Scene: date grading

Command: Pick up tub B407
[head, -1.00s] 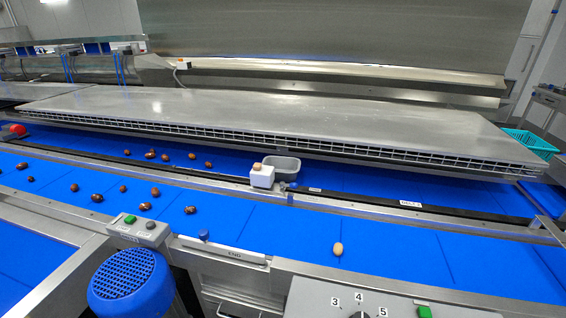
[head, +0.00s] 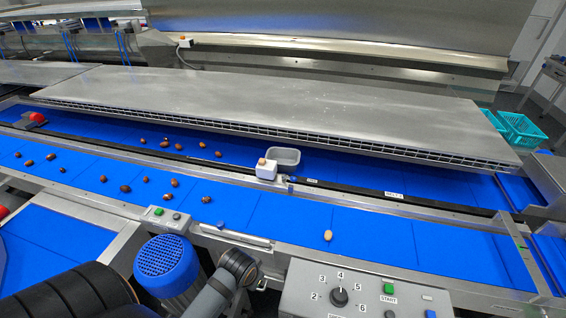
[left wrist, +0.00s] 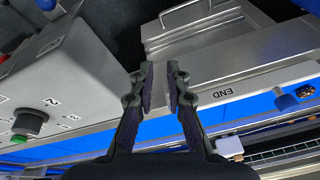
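A small grey tub (head: 284,155) stands on the far side of the blue belts in the head view, just behind a small white box. No B407 marking is readable on it. My left gripper (left wrist: 160,68) shows in the left wrist view, its two dark fingers apart with nothing between them. It is over the machine front, between the dial panel and the plate marked END, well apart from the tub. In the head view part of my arm shows at the bottom left, but the fingers cannot be made out. My right gripper is in neither view.
The white box (head: 266,172) has an orange top. Several brown dates lie on the belts, and one pale date (head: 328,236) lies on the near belt (head: 380,240). A wide steel cover (head: 270,105) overhangs behind the tub. A dial panel (head: 350,292) and blue motor (head: 166,262) stand in front.

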